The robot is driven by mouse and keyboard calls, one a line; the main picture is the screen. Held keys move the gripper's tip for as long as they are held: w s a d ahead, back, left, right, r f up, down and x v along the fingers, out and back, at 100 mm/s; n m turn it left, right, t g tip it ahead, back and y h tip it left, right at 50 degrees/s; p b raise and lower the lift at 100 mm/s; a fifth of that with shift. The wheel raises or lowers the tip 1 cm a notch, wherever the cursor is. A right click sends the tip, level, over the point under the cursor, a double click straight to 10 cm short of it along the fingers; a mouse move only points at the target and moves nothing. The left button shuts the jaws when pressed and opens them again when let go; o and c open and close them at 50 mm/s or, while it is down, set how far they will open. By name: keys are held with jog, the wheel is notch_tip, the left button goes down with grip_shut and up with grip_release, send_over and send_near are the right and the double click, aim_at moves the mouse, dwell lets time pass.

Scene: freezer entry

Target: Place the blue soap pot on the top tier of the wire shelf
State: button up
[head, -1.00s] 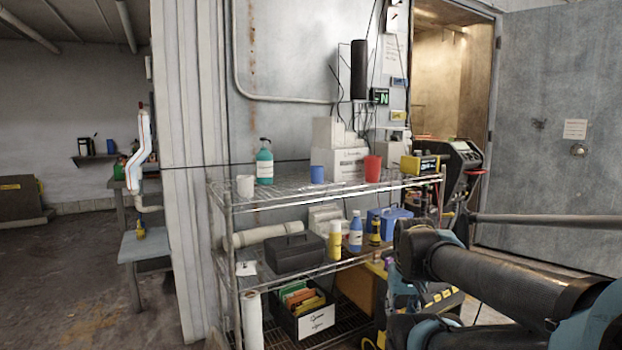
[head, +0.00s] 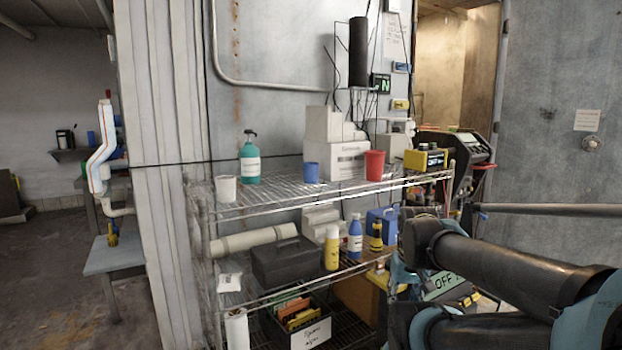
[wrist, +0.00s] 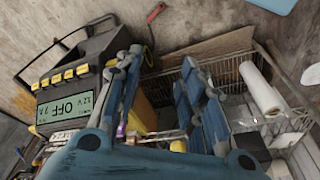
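A small blue cup-shaped pot (head: 311,172) stands upright on the top tier of the wire shelf (head: 270,205) in the head view, between a teal pump bottle (head: 250,160) and a red cup (head: 374,165). Another small blue vessel (head: 91,138) is far off on a wall ledge at the left. I cannot tell which one is the soap pot. In the wrist view my gripper (wrist: 158,75) has its two blue fingers spread apart with nothing held between them. It points down past the shelf's wire. In the head view I cannot make out the fingers.
A white cup (head: 226,188), white boxes (head: 335,160) and a yellow device (head: 425,160) also occupy the top tier. Bottles and a black case (head: 287,262) fill the middle tier. A black machine with an OFF display (wrist: 72,105) is left of my gripper. Floor is free at left.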

jog(key=o, duration=0.8)
jog(key=shift+w+a+r+n+t, duration=0.2)
jog(key=shift+a+r, duration=0.1)
jog(key=shift+r, duration=0.15)
jog(key=shift+w+a+r+n+t, duration=0.15)
jog(key=shift+a+r, duration=0.1)
jog(key=shift+r, duration=0.2)
jog(key=shift+c, duration=0.2)
jog(key=n+t+y, duration=0.6)
jog(key=t+y, duration=0.2)
jog(key=t, duration=0.1)
send_near(311, 169)
jog(key=shift+w+d+r+x, duration=0.1)
jog(key=shift+w+d+x, duration=0.1)
jog(key=shift+x, duration=1.95)
jog(key=shift+w+d+r+x, duration=0.1)
jog(key=shift+d+x, duration=0.1)
jog(key=shift+x, duration=1.95)
jog(key=shift+w+d+x, duration=0.2)
jog(key=shift+x, duration=2)
